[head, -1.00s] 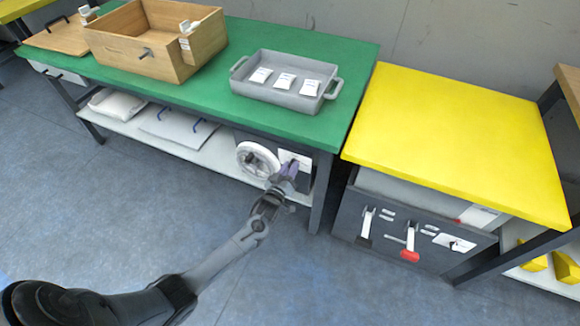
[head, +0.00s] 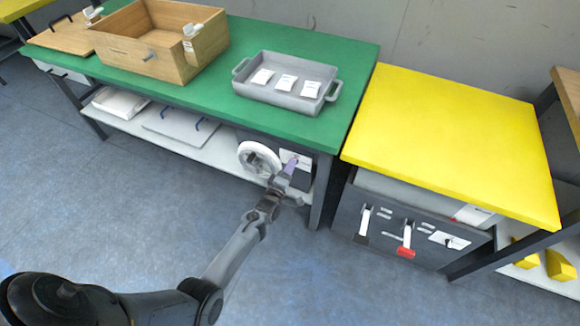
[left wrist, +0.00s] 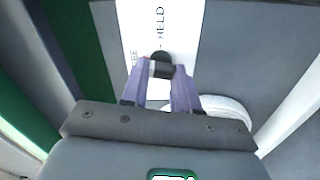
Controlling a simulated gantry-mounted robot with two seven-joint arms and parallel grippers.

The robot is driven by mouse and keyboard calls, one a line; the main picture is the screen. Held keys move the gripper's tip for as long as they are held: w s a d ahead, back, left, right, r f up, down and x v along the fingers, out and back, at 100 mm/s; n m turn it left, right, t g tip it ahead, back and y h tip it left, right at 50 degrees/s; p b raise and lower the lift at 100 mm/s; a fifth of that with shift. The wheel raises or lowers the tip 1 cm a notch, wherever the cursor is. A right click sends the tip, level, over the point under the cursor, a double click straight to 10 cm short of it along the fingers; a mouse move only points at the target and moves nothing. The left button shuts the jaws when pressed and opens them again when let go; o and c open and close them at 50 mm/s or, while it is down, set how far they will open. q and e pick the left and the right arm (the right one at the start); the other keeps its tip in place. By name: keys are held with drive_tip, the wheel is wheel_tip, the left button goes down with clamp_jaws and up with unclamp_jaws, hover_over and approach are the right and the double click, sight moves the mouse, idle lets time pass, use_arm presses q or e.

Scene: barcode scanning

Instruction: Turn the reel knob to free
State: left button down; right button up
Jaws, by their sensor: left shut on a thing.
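The reel knob (left wrist: 160,66) is a small dark knob on a white label plate, seen in the left wrist view. The plate (left wrist: 176,22) reads "HELD" on one side, with the letters "EE" partly showing on the other. My left gripper (left wrist: 161,76) has its purple fingers closed on the knob. In the head view my left gripper (head: 288,170) is at the panel under the green bench, right beside the white reel (head: 258,160). The fingers hide most of the knob there, and I cannot tell which word it points to. My right gripper is not in view.
The green bench (head: 300,123) carries a grey tray (head: 262,92) with white packets and a wooden box (head: 135,62). A bench leg (head: 321,195) stands just right of my gripper. The yellow-topped cabinet (head: 450,135) has levers on its front. The floor ahead is clear.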

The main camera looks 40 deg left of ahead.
use_arm(q)
drive_tip(key=shift+f+n, duration=0.1)
drive_tip(key=shift+n, duration=1)
drive_tip(key=c, duration=0.9)
unclamp_jaws()
drive_tip(key=shift+o, duration=0.2)
drive_tip(key=shift+p, duration=0.3)
drive_tip(key=p+v, duration=0.5)
drive_tip(key=v, duration=0.5)
drive_tip(key=shift+s, duration=0.4)
